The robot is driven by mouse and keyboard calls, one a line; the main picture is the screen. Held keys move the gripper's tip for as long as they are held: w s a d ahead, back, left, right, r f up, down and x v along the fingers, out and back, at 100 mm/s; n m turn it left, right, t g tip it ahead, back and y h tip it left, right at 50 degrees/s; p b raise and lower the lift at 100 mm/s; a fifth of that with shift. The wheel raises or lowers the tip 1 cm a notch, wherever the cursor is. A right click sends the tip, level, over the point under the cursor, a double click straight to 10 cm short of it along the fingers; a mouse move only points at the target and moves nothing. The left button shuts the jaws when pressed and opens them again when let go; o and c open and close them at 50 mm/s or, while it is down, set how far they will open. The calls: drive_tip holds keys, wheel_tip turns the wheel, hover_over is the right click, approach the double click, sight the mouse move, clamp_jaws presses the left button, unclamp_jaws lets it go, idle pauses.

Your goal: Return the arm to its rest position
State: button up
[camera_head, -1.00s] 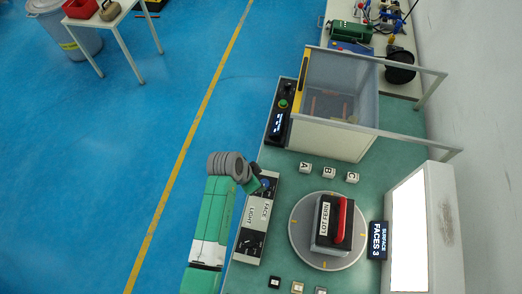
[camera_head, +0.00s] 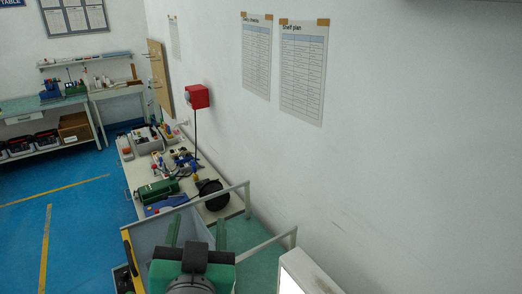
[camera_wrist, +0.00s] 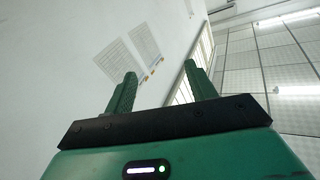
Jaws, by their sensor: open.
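My gripper (camera_head: 197,228) shows at the bottom of the head view, raised in front of the grey-walled bin with the metal frame. Its two green fingers point up and away from the camera. In the wrist view, the fingers of my gripper (camera_wrist: 160,82) stand well apart with nothing between them. They point up towards the white wall and the ceiling. Most of my arm is out of the head view.
The metal frame (camera_head: 272,243) and a white light box (camera_head: 305,272) stand right of my gripper. Behind is a bench with a green machine (camera_head: 157,190) and a black round container (camera_head: 212,194). The white wall (camera_head: 400,130) closes the right side; blue floor (camera_head: 80,225) is clear at left.

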drive_tip(key=s+d+r+t+h, duration=0.1)
drive_tip(key=s+d+r+t, duration=0.2)
drive_tip(key=s+d+r, duration=0.45)
drive_tip(key=s+d+r+t+h, duration=0.1)
drive_tip(key=s+d+r+t, duration=0.3)
drive_tip(key=r, duration=0.7)
wheel_tip(320, 180, up, 15)
drive_tip(key=s+n+p, duration=0.1)
drive_tip(key=s+p, duration=0.1)
drive_tip(key=p, duration=1.1)
drive_tip(key=shift+s+a+p, duration=0.15)
drive_tip(key=shift+p, duration=0.2)
